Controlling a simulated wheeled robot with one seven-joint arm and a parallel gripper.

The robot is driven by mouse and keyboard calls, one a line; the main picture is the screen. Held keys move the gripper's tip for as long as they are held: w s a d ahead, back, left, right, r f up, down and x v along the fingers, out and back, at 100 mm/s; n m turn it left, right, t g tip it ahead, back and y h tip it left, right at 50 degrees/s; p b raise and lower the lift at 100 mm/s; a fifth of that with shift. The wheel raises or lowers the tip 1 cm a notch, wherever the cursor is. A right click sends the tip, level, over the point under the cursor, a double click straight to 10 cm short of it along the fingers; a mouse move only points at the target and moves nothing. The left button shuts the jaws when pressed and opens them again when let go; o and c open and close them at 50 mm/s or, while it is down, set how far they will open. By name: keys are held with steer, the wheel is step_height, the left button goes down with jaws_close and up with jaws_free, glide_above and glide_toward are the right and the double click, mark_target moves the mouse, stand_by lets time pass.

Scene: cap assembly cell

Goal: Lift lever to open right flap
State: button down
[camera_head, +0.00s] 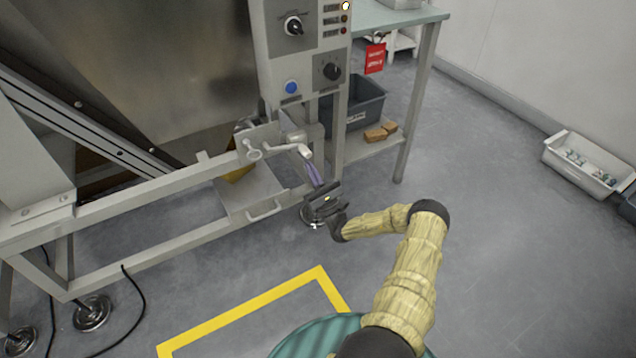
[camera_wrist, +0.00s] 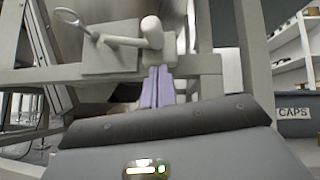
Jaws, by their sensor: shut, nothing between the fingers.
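The lever (camera_head: 280,150) is a light grey bar with a ring at its left and a rounded knob at its right, mounted on the machine frame under the control panel. In the wrist view the lever (camera_wrist: 125,40) stands above my gripper, with its knob toward the upper middle. My gripper (camera_head: 314,174) has purple fingers and is just below the knob in the head view. In the wrist view its fingers (camera_wrist: 158,86) are together and empty. Whether they touch the knob I cannot tell. I cannot make out which part is the right flap.
The control panel (camera_head: 305,50) rises above the lever. A grey tray with a handle (camera_head: 250,192) sits below the lever. A dark bin (camera_head: 362,104) is on the bench shelf to the right. Open floor (camera_head: 500,230) lies right of my arm.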

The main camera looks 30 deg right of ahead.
step_height(320, 180, up, 3)
steer(key=shift+a+f+p, duration=0.1)
steer(key=shift+a+p, duration=0.05)
steer(key=shift+p, duration=0.25)
steer(key=shift+n, duration=0.3)
